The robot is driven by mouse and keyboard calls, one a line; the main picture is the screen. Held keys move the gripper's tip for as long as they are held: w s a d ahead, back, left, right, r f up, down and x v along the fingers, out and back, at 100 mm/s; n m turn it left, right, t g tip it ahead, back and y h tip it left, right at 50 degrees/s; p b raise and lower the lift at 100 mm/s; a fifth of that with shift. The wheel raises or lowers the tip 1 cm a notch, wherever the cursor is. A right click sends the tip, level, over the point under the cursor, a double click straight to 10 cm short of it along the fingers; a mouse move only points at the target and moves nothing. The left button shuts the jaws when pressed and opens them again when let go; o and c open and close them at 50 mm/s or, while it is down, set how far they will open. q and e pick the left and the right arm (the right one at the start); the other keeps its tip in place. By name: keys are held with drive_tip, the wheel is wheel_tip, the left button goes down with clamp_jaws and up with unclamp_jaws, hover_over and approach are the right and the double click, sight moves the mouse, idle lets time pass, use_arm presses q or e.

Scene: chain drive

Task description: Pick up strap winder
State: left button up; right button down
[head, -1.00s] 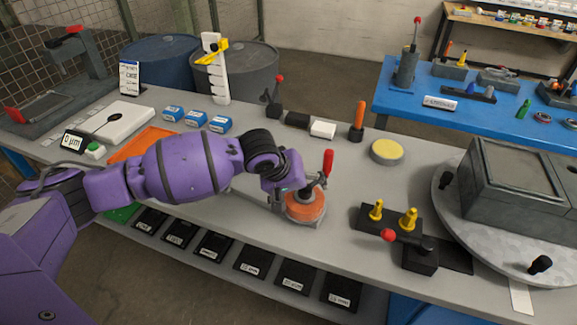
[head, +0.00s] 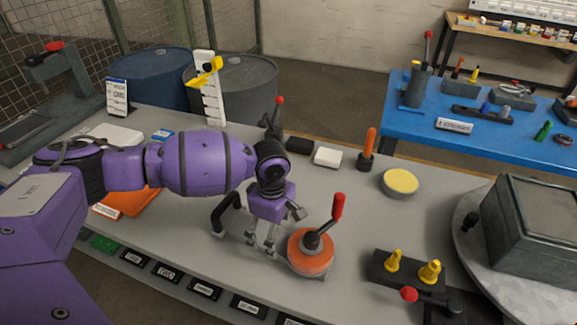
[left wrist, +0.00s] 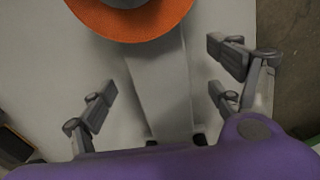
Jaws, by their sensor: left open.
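What I take to be the strap winder (head: 309,253) lies on the grey bench: an orange round disc on a grey base, with a red-gripped crank standing on top. In the left wrist view its orange disc (left wrist: 130,18) is at the top edge, and a flat grey bar (left wrist: 160,85) runs from it down between the fingers. My left gripper (head: 262,243) points down just left of the disc. Its fingers (left wrist: 163,80) are open on either side of the bar, with no visible contact. A black bent handle (head: 228,212) stands left of the gripper; whether it belongs to the winder is unclear.
A black block with yellow knobs and a red-tipped lever (head: 410,272) stands to the right. A yellow-topped round pad (head: 400,181), an orange-handled tool (head: 367,150) and a white block (head: 328,157) stand behind. A grey box on a turntable (head: 545,225) is at far right.

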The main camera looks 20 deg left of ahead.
sight(277, 239)
use_arm(q)
drive_tip(key=f, duration=0.3)
drive_tip(key=shift+d+f, duration=0.2)
drive_tip(key=shift+f, duration=0.2)
drive_tip(key=shift+w+f, duration=0.15)
drive_tip(key=shift+f, duration=0.1)
use_arm(e)
drive_tip(key=shift+w+a+r+t, duration=0.15)
drive_tip(key=shift+w+a+r, duration=0.1)
drive_tip(key=shift+w, duration=0.3)
drive_tip(key=shift+w+a+r+t, duration=0.1)
drive_tip(key=shift+w+a+t, duration=0.1)
drive_tip(key=shift+w, duration=0.35)
use_arm(q)
drive_tip(key=shift+c, duration=0.3)
drive_tip(key=c, duration=1.9)
drive_tip(key=shift+r, duration=0.1)
clamp_jaws()
use_arm(e)
drive_tip(key=shift+s+d+f, duration=0.25)
drive_tip(key=shift+s+d, duration=0.05)
drive_tip(key=shift+s, duration=0.2)
